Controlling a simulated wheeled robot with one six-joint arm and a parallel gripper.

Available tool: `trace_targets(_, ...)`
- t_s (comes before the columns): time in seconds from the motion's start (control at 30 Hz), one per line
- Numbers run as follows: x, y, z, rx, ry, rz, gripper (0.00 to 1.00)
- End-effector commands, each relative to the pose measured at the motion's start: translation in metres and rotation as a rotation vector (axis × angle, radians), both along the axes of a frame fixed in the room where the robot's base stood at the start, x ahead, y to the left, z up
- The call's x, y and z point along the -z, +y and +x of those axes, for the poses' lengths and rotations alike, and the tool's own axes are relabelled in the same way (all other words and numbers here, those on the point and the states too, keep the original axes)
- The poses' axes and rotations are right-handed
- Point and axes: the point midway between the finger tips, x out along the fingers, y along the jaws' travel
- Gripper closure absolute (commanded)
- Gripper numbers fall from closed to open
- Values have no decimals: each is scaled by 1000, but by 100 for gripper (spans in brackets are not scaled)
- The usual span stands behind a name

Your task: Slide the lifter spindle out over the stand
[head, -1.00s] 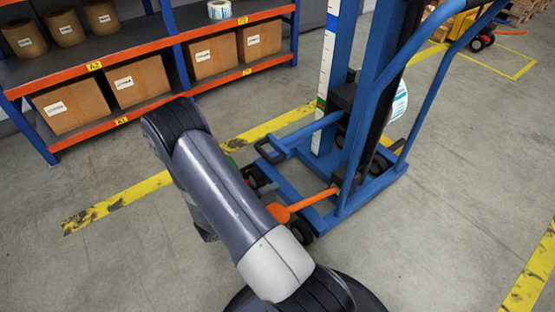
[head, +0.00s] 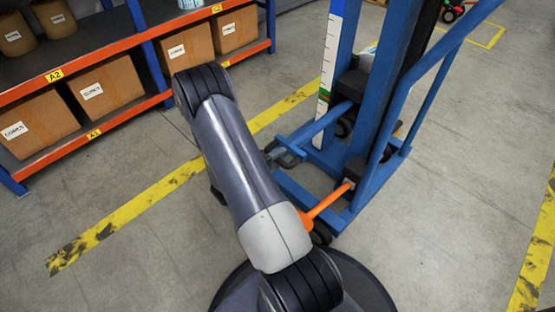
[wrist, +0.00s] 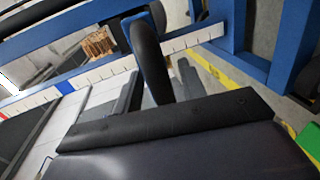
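The blue lifter (head: 385,75) stands upright right of centre in the head view, with a white scale strip (head: 328,60) on its mast. A blue push bar with a dark grip (head: 287,158) reaches left from a black block (head: 351,84). My arm crosses in front, hiding my gripper in the head view. There seems to be space beside the grip; contact is unclear. I cannot make out the spindle or the stand.
An orange lever (head: 326,200) sticks out low from the lifter, close behind my arm. Shelving with cardboard boxes (head: 105,84) stands at left. Yellow floor lines (head: 150,203) cross the grey floor. Open floor lies at right and front left.

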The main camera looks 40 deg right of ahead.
Motion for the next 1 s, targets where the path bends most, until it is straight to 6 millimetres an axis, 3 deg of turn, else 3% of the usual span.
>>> trace_targets(0.1,0,0,0,0,0,0,62)
trace_targets(0.57,0,0,0,0,0,0,99)
trace_targets(1.0,0,-4,0,1,0,1,100)
